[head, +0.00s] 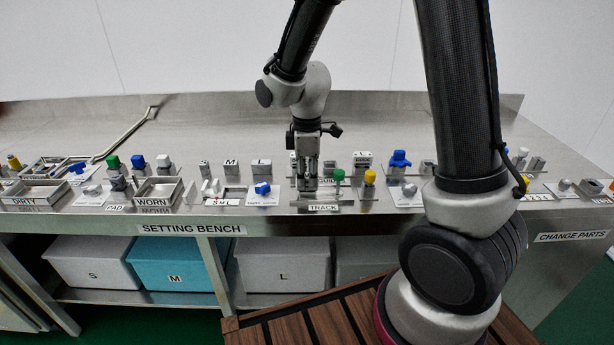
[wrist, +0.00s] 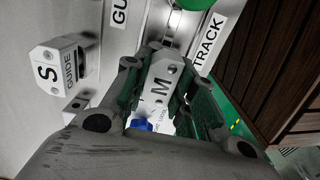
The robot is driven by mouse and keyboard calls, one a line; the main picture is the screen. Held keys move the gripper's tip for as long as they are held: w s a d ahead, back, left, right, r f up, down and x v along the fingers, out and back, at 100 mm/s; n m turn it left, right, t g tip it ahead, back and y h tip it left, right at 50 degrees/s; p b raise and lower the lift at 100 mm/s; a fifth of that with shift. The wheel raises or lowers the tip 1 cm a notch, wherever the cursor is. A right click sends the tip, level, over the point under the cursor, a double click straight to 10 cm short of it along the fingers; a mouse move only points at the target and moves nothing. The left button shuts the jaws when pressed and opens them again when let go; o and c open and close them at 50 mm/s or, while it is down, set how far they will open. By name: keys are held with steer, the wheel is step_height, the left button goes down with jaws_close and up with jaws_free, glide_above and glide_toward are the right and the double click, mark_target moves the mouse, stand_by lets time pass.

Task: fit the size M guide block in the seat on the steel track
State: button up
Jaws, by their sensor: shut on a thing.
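My gripper (head: 307,180) points down over the front of the bench, just behind the TRACK label (head: 323,208). In the wrist view its jaws (wrist: 160,92) are shut on a pale block marked M (wrist: 158,84), the size M guide block. The steel track (wrist: 182,28) shows beyond the block, beside the TRACK label in that view. The seat is hidden, and I cannot tell whether the block touches the track. A guide block marked S (wrist: 62,66) stands apart to the left in the wrist view.
A green knob (head: 339,175) and a yellow knob (head: 369,178) stand close to the right of my gripper. A blue-topped part (head: 263,188) is to the left. WORN (head: 157,191) and DIRTY (head: 35,193) trays are further left.

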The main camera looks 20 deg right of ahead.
steer(key=o, duration=1.1)
step_height(320, 180, up, 12)
steer(key=s+d+r+m+t, duration=0.2)
steer(key=s+d+r+m, duration=0.2)
steer(key=s+d+m, duration=0.3)
steer(key=s+d+r+m+t, duration=0.2)
steer(key=s+d+r+m, duration=0.2)
steer(key=s+d+m, duration=0.3)
steer(key=s+d, duration=0.1)
steer(key=s, duration=0.4)
